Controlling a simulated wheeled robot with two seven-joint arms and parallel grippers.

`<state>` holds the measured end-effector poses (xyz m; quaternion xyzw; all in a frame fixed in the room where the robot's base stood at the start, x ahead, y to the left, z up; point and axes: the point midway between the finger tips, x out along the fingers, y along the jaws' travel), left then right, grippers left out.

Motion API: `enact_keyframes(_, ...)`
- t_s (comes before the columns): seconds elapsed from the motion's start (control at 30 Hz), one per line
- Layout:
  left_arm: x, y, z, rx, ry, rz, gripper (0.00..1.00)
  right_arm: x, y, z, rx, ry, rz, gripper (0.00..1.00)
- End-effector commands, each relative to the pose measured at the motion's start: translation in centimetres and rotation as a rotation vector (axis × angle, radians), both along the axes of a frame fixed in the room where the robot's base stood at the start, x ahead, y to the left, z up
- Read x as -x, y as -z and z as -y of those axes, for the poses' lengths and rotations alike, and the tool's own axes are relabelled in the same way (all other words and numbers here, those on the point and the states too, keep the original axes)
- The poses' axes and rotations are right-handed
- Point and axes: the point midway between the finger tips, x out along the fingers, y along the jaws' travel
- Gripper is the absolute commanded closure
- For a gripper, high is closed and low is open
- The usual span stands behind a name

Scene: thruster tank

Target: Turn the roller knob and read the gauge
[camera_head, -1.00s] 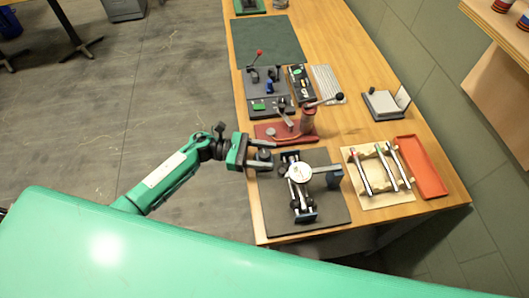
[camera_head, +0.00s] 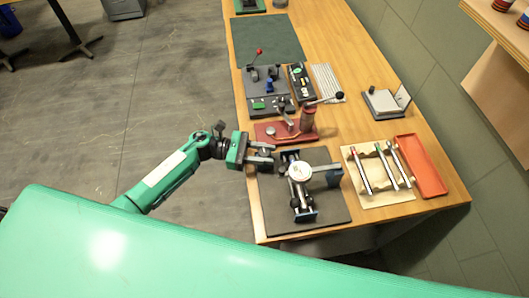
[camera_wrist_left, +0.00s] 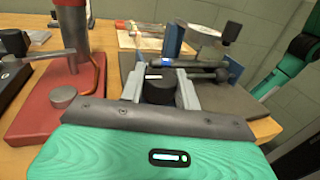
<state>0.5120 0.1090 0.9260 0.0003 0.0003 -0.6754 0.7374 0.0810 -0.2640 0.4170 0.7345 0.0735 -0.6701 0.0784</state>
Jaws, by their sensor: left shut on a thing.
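The roller fixture (camera_head: 304,207) stands on a dark mat, with a white dial gauge (camera_head: 301,171) above its rollers. The gauge also shows in the left wrist view (camera_wrist_left: 204,30), seen edge-on; its reading is too small to make out. My left gripper (camera_head: 271,154) reaches in from the left at the fixture's left side. In the left wrist view its two pale fingers (camera_wrist_left: 160,84) are shut on the black knob, one on each side. My right gripper is not in view.
A red base with a lever press (camera_head: 307,121) stands close behind my left gripper. The dark mat (camera_head: 338,213) has bare room around the fixture.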

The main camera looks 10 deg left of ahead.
Motion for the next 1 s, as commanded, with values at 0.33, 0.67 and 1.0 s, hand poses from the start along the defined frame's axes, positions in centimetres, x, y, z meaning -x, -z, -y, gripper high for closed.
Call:
enact_keyframes(0.33, -0.03, -0.05, -0.02, 0.0, 0.0, 0.0, 0.9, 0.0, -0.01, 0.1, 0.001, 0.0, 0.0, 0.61)
enact_keyframes(0.67, -0.04, -0.06, -0.02, 0.001, 0.0, 0.0, 0.9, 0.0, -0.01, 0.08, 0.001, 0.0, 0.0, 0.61)
enact_keyframes(1.0, -0.02, -0.03, -0.01, 0.0, 0.0, 0.0, 0.47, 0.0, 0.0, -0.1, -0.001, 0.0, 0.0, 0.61)
